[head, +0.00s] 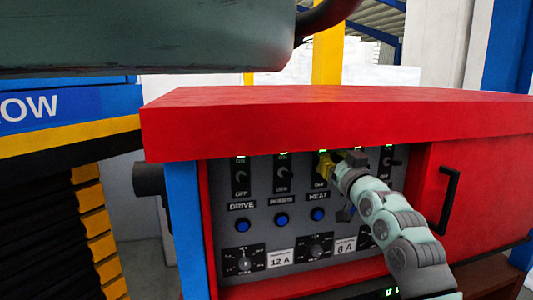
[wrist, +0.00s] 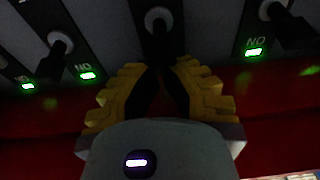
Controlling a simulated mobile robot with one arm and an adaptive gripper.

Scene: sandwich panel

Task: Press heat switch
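The heat switch is the third from the left on the grey panel, above the label HEAT (head: 318,197). In the head view my gripper (head: 326,165) covers most of it. In the wrist view its round base and dark lever (wrist: 158,20) show straight ahead of my fingertips (wrist: 166,66). The yellow fingers converge to a V with their tips together or nearly so. I cannot tell whether the tips touch the lever. The gripper hides the heat switch's ON mark in the wrist view.
Neighbouring switches stand close on both sides: the drive switch (head: 240,177), the second switch (head: 283,172) and one at right. Blue buttons (head: 242,225) and dials (head: 243,262) sit below. The red cabinet's top edge (head: 330,130) overhangs the panel. A black door handle (head: 449,200) is at right.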

